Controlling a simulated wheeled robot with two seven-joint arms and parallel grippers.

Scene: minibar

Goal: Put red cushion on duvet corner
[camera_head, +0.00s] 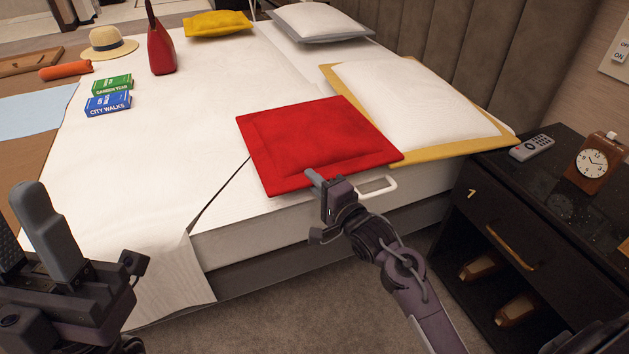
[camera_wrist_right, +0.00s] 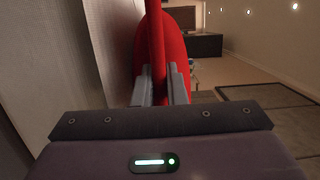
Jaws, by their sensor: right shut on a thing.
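The square red cushion (camera_head: 318,140) is at the near right part of the bed, roughly flat, close to the white pillow. My right gripper (camera_head: 312,178) is shut on its near edge. In the right wrist view the cushion (camera_wrist_right: 158,50) runs between the two fingers (camera_wrist_right: 160,85). I cannot tell whether the cushion rests on the bed or hovers just above it. The white duvet (camera_head: 160,150) covers the bed to the left, and its near corner (camera_head: 165,285) hangs over the bed's edge. My left gripper (camera_head: 28,235) is at the lower left, empty, its fingers apart.
A white pillow on a yellow one (camera_head: 415,105) lies right of the cushion. A nightstand (camera_head: 530,210) with a remote (camera_head: 531,147) and clock (camera_head: 597,162) stands at right. The duvet's middle is clear.

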